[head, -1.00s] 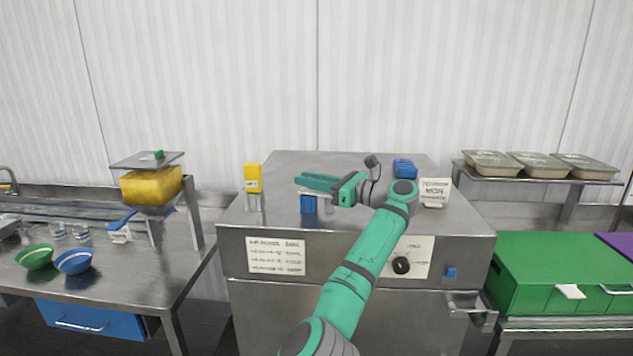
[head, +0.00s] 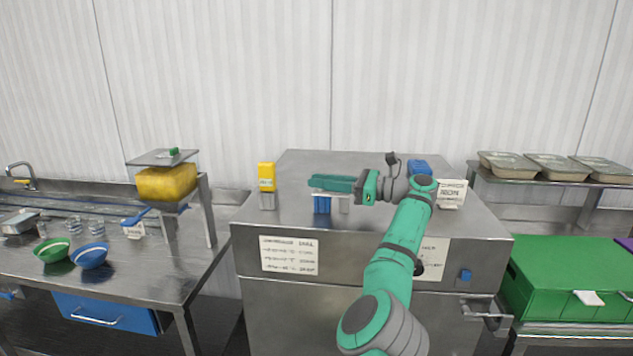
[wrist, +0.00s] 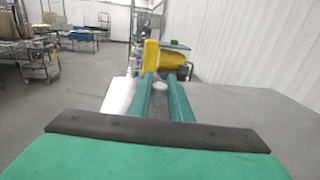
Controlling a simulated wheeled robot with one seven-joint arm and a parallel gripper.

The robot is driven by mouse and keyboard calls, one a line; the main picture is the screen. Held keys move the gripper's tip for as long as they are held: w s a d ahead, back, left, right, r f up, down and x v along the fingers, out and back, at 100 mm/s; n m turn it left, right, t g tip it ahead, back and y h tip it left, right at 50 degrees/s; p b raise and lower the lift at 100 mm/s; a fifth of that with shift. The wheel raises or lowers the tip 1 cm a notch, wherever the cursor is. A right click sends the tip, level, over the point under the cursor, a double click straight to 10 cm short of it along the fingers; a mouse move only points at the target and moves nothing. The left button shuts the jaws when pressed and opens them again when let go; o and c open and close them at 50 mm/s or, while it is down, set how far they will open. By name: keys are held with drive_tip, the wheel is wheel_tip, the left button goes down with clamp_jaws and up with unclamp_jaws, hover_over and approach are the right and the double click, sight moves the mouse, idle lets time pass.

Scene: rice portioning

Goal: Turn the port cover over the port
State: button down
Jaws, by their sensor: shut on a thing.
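My gripper (head: 312,183) reaches left over the steel machine top (head: 300,162), its fingers almost level. A blue block (head: 322,204) with a pale metal upright beside it stands just below the fingers. In the wrist view, the two green fingers (wrist: 160,82) run forward with a narrow gap. A small pale round piece (wrist: 133,86) shows in that gap, and a yellow block (wrist: 151,56) stands beyond the tips. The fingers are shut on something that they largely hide. I cannot make out the port cover's outline or its turn over the port.
The yellow block (head: 266,176) stands on the machine's left. A blue item (head: 419,167) and a sign (head: 452,192) are at its right. A yellow-filled hopper (head: 166,183) stands on the left table. A green bin (head: 566,275) is at right. The machine top's back is clear.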

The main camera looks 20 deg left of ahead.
drive_tip(key=shift+s+g, duration=0.15)
drive_tip(key=shift+g, duration=0.15)
idle(0.5)
drive_tip(key=c, duration=1.6)
unclamp_jaws()
